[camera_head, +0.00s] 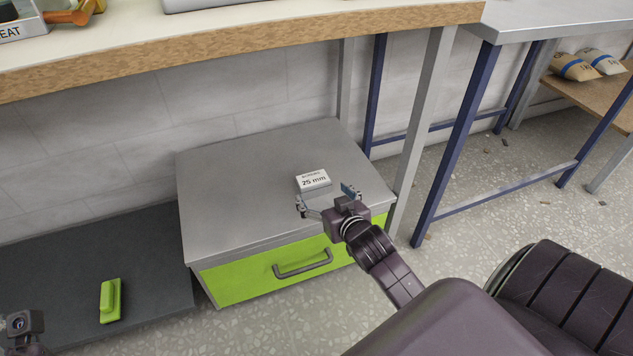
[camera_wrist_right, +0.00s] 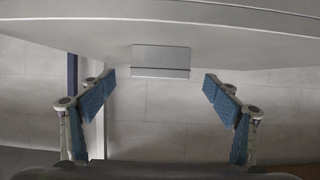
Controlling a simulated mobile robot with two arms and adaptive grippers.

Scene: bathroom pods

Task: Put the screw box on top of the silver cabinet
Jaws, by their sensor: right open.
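The screw box (camera_head: 313,180), small and white with a "25 mm" label, rests on the grey metal top of the silver cabinet (camera_head: 235,185), near its right side. The cabinet has a lime-green drawer front with a grey handle. My right gripper (camera_head: 325,196) is open and empty just in front of the box, its fingers spread. In the right wrist view the box (camera_wrist_right: 160,60) appears beyond and between the two open blue-padded fingertips (camera_wrist_right: 160,90), apart from them. Part of my left arm's end (camera_head: 22,325) shows at the lower left; its fingers cannot be made out.
A wooden-edged workbench (camera_head: 250,45) overhangs the cabinet's back, with grey and blue legs (camera_head: 420,120) close on the right. A green-handled brush-like object (camera_head: 110,300) lies on a dark low platform (camera_head: 100,255) at left. Most of the cabinet top is clear.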

